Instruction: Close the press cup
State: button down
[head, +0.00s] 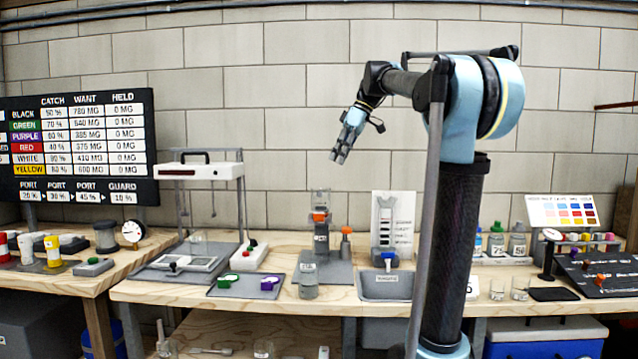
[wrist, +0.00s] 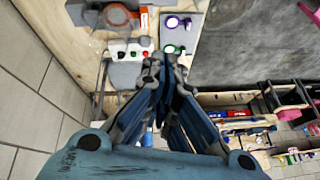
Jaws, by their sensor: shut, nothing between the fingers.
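My gripper (head: 342,150) hangs in the air in front of the block wall, above the bench. Its fingers are shut and empty; they also show in the wrist view (wrist: 163,62). Below it on the bench stands a grey upright device (head: 320,250) with a clear cylinder on top and an orange part (head: 319,217). A small grey cup-like piece (head: 308,282) stands at its front. One of these may be the press cup; I cannot tell which, or whether it is open. My gripper touches none of them.
A white-topped frame (head: 199,171) stands left of the device. A tray (head: 247,293) with green and purple pieces lies in front. A grey basin (head: 386,290) with a blue-handled part is to the right. The air around my gripper is free.

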jog(key=w+a+r+n, duration=0.2)
jog(key=w+r, duration=0.1)
jog(key=r, duration=0.1)
send_over(321, 200)
jog(key=s+a, duration=0.2)
notch_tip(321, 200, down, 8)
jog(key=f, duration=0.1)
jog(key=d+f, duration=0.1)
jog(key=f, duration=0.1)
jog(key=shift+s+g+y, duration=0.2)
jog(key=shift+g+y, duration=0.1)
jog(key=shift+y, duration=0.1)
jog(key=shift+d+f, duration=0.15)
jog(key=shift+f, duration=0.4)
jog(key=shift+s, duration=0.1)
jog(key=shift+s+f, duration=0.95)
jog(key=shift+f, duration=0.1)
